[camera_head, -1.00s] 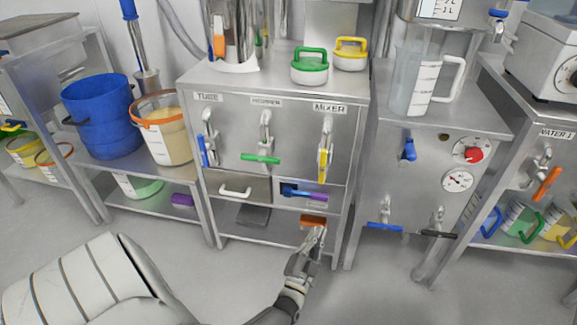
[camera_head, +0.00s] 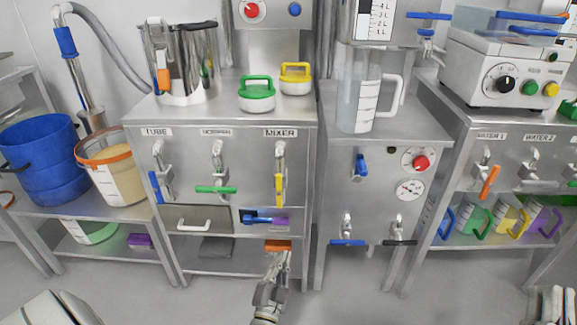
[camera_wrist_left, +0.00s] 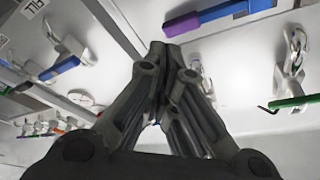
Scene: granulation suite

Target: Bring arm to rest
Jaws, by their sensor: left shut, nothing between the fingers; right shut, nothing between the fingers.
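My left gripper (camera_head: 280,256) is in the lower middle of the head view, in front of the cabinet's lower shelf. It points up toward an orange block (camera_head: 278,245), which shows just above its fingertips; I cannot tell the gap between them. In the left wrist view its fingers (camera_wrist_left: 163,55) meet at the tips with nothing between them. My right gripper (camera_head: 552,292) shows at the bottom right edge, low in front of the right-hand bench. It is shut and empty, partly cut off by the frame.
The steel cabinet (camera_head: 235,150) has valve handles on its front; a drawer (camera_head: 193,217) and an open bay with a blue-and-purple tool (camera_head: 262,218) lie below. A valve panel (camera_head: 375,200) and a bench with coloured jugs (camera_head: 510,220) stand right. Grey floor (camera_head: 340,303) in front is clear.

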